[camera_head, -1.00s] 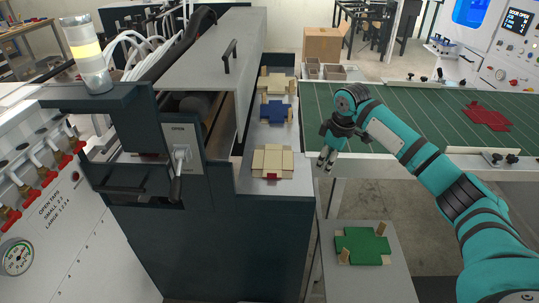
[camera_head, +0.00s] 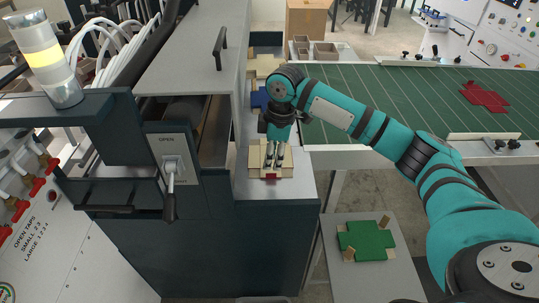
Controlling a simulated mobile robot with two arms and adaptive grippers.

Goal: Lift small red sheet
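A red cross-shaped sheet (camera_head: 485,97) lies flat on the green belt at the right. A tan blank stack (camera_head: 287,163) sits on the narrow ledge beside the grey machine, with a small red piece (camera_head: 271,177) showing at its front edge. My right gripper (camera_head: 273,163) points down over the tan stack, its two fingers slightly apart. Nothing shows between the fingers. The fingers cover part of the stack, and whether they touch it I cannot tell. My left gripper is out of view.
A blue piece (camera_head: 258,99) and another tan piece (camera_head: 266,64) lie farther back on the ledge, partly behind my arm. A green cross-shaped sheet (camera_head: 368,239) lies on a low grey stand (camera_head: 345,280). The machine housing (camera_head: 190,60) rises close to the left of the ledge.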

